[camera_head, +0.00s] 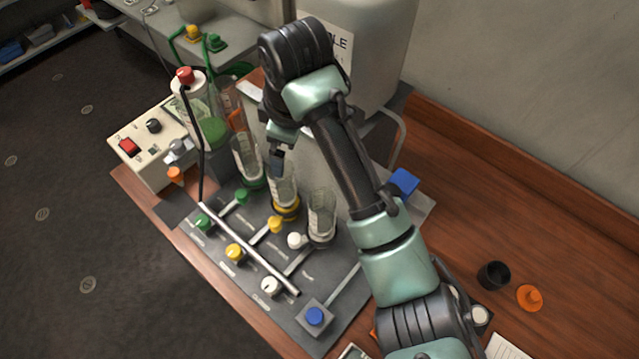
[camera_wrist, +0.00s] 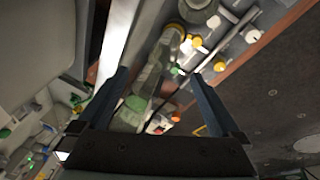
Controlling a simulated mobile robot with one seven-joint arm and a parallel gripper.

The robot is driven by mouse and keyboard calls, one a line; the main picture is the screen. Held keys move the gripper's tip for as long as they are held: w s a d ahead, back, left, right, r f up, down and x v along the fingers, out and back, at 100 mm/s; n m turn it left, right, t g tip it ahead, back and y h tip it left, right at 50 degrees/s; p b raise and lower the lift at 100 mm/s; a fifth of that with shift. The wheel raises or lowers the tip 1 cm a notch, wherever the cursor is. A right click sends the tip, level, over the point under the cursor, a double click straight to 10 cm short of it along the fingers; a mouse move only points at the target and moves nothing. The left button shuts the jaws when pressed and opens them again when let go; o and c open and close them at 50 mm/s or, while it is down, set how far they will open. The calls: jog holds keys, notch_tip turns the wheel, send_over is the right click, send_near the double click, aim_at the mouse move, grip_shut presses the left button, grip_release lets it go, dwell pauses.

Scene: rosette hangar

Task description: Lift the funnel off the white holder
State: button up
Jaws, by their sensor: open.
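Several clear glass cups stand in a row on a dark panel. One in a white or pale holder (camera_head: 321,238) carries a clear, funnel-like glass (camera_head: 322,208). Others stand in a yellow holder (camera_head: 286,212) and a green holder (camera_head: 252,183). Which glass is the funnel is not certain. My gripper (camera_head: 278,163) is above the yellow holder's glass, left of and behind the white one. In the wrist view my gripper (camera_wrist: 161,80) is open, with its two fingers wide apart and no object held. A yellow ring (camera_wrist: 187,46) shows beyond the fingers.
A white control box (camera_head: 140,150) with a red switch stands left. A tall bottle with a red cap (camera_head: 186,76) and a large tank (camera_head: 375,45) stand behind. A black cup (camera_head: 494,275) and an orange piece (camera_head: 529,298) lie on the wooden table at right.

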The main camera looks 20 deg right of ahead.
jog(key=s+d+f+g, duration=0.3)
jog(key=s+d, duration=0.1)
jog(key=s, duration=0.2)
jog(key=b, duration=0.4)
send_near(320, 210)
jog(key=shift+s+a+r+n+h, duration=0.2)
jog(key=shift+s+a, duration=0.1)
jog(key=shift+s, duration=0.3)
jog(key=shift+s+a+r+n+h, duration=0.15)
jog(key=shift+s+a, duration=0.1)
jog(key=shift+s, duration=0.35)
notch_tip(320, 210, down, 3)
jog(key=b, duration=0.2)
jog(key=shift+w+b, duration=0.1)
jog(key=shift+b, duration=0.2)
jog(key=shift+f+p, duration=0.35)
jog(key=shift+p, duration=0.25)
jog(key=shift+w+f, duration=0.1)
jog(key=shift+f, duration=1.15)
jog(key=c, duration=1.3)
